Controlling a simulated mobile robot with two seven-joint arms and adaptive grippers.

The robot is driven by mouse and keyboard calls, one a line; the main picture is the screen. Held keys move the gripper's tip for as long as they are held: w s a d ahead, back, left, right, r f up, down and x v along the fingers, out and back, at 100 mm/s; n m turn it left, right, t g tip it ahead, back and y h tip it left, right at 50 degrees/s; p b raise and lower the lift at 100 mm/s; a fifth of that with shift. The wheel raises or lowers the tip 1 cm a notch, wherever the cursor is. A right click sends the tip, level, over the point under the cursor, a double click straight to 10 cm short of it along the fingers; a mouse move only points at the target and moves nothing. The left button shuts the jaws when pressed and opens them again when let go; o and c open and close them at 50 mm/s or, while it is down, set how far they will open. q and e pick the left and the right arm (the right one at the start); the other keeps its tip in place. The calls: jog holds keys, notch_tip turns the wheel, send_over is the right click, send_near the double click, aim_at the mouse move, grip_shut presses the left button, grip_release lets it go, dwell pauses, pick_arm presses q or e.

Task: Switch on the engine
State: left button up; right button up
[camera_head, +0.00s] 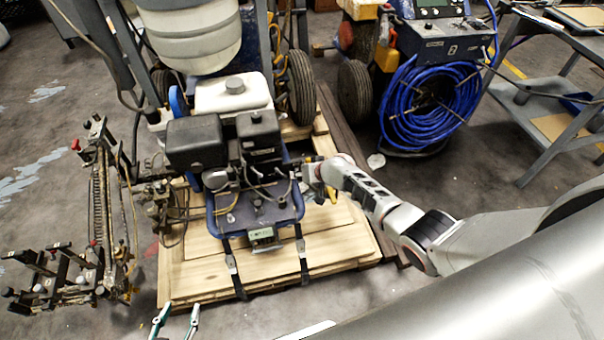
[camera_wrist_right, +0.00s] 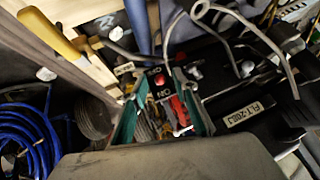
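The engine (camera_head: 195,141) is a black and grey block with a white tank (camera_head: 234,92) on top, held in a blue frame. My right arm reaches in from the right to the engine's right side, and its gripper (camera_head: 318,180) is small and partly hidden there. In the right wrist view, its two green fingers (camera_wrist_right: 162,88) are apart. A red button (camera_wrist_right: 160,80) beside the letters "ON" shows between the fingertips, with red parts (camera_wrist_right: 181,110) lower down. I cannot tell whether a finger touches the button. My left gripper (camera_head: 177,318) is open and empty at the bottom edge.
The machine stands on a wooden pallet (camera_head: 340,250) with black straps. A blue hose coil (camera_head: 428,103) is behind right, beside a metal table (camera_head: 545,88). A metal spray arm assembly (camera_head: 100,215) stands at left. Cables and tubes crowd the engine. Bare floor lies at the lower left.

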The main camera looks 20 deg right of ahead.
jog(key=v, duration=1.2)
dwell(0.5)
dwell(0.4)
jog(key=s+a+n+t+p, duration=0.1)
jog(key=s+a+n, duration=0.1)
jog(key=s, duration=1.2)
jog(key=s+a+n+t+p, duration=0.1)
jog(key=s+a+n, duration=0.2)
jog(key=s, duration=1.1)
jog(key=shift+s+a+r+n+t+p, duration=0.2)
jog(key=shift+s+n+t+p, duration=0.1)
jog(key=shift+t+p, duration=0.1)
